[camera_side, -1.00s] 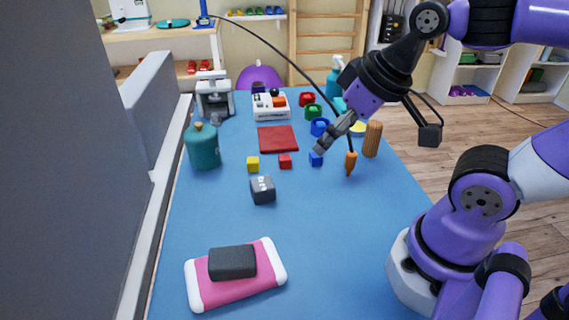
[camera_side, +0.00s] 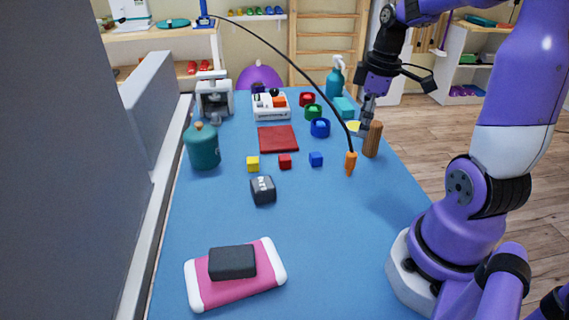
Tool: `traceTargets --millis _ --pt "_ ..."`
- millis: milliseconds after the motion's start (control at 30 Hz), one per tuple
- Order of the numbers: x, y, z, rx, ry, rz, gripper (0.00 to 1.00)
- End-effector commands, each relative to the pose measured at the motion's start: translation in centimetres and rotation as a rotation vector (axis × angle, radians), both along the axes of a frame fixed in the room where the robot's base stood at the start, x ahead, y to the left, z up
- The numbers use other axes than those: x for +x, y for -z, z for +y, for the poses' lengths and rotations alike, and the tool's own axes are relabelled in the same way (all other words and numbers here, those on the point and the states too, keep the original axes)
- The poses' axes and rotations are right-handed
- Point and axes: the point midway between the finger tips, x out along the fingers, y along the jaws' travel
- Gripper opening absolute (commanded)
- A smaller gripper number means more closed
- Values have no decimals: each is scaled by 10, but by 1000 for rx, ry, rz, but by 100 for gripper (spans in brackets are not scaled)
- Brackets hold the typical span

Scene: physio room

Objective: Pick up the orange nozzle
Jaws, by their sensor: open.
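The orange nozzle (camera_side: 351,163) hangs at the end of a thin black hose (camera_side: 300,98) that arcs over the table from the back left. It points down, right of the blue cube; whether its tip touches the table is unclear. My gripper (camera_side: 366,125) is open and points down, behind and a little right of the nozzle, by a yellow disc-like thing (camera_side: 353,126) and a wooden cylinder (camera_side: 373,139). Nothing shows between its fingers, and its tips are partly hidden by the cylinder.
Yellow (camera_side: 253,164), red (camera_side: 285,161) and blue (camera_side: 316,159) cubes stand left of the nozzle. Several coloured cups, a spray bottle (camera_side: 335,79) and a teal block (camera_side: 345,107) are behind. The blue table (camera_side: 330,240) is clear at front right.

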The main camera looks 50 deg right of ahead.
Motion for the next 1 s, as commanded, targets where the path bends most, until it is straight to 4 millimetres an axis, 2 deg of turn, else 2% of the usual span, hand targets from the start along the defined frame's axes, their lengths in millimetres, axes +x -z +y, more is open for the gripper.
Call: traceTargets --millis 200,433,700,967,1000 --pt "2 36 1 7 -7 7 65" --pt "5 57 3 5 -7 5 65" --pt "10 97 9 4 -6 6 65" --pt "11 101 8 2 -5 3 65" --pt "11 101 8 2 -5 3 55"
